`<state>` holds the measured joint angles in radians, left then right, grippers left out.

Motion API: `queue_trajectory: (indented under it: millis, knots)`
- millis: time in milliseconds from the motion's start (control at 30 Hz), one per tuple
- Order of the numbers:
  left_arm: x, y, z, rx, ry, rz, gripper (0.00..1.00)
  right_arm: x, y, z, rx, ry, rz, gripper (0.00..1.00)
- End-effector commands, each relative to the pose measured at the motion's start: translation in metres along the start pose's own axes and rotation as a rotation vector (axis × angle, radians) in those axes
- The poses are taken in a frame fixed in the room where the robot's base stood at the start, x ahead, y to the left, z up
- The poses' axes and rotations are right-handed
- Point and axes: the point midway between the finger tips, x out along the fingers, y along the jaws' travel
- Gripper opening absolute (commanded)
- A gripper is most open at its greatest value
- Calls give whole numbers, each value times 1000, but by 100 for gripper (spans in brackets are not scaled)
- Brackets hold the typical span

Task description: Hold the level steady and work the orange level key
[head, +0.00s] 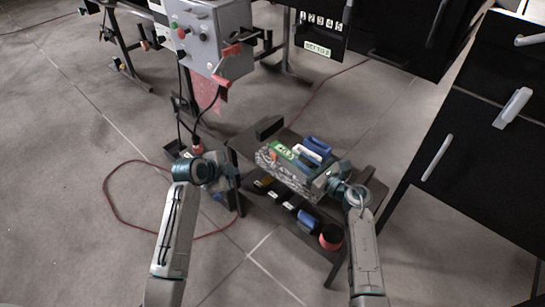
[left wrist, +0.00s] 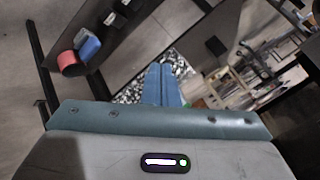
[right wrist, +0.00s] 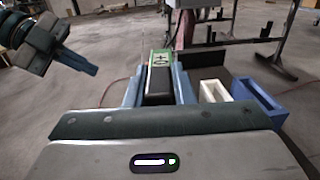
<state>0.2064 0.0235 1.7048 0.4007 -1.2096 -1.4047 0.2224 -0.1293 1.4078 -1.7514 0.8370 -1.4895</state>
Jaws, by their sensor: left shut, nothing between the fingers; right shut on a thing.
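The level (right wrist: 158,86) is a dark block with a green face, gripped between the blue fingers of my right gripper (right wrist: 158,95) in the right wrist view. In the head view its green face (head: 284,152) shows on top of a speckled block (head: 290,178) on the small dark stand. A small orange spot (head: 273,156) shows at its left end; I cannot tell if it is the key. My left gripper (head: 232,182) is shut and empty, left of the stand and apart from the level. Its closed fingers (left wrist: 160,85) point toward the speckled surface in the left wrist view.
The stand's lower shelf (head: 275,205) holds several small items, including a red-topped cylinder (head: 330,238). A grey control box (head: 210,40) stands behind, and black drawers (head: 440,150) stand at right.

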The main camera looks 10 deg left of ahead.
Motion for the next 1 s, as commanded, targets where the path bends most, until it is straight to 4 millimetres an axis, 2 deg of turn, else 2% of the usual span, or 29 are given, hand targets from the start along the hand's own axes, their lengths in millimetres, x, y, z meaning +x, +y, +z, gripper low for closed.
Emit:
queue_trajectory:
  millis: [133,333,733,1000]
  knots:
    - [-7,16,-23,-26,98,116,0,-1,1,-5,3,7,1,0]
    - [-11,24,-34,-33,142,169,0,-1,1,-5,3,7,1,0]
    - [-8,22,-36,-34,143,167,0,-1,1,-4,3,7,1,0]
    - [14,9,-56,-34,144,167,0,-1,1,-4,2,7,1,0]
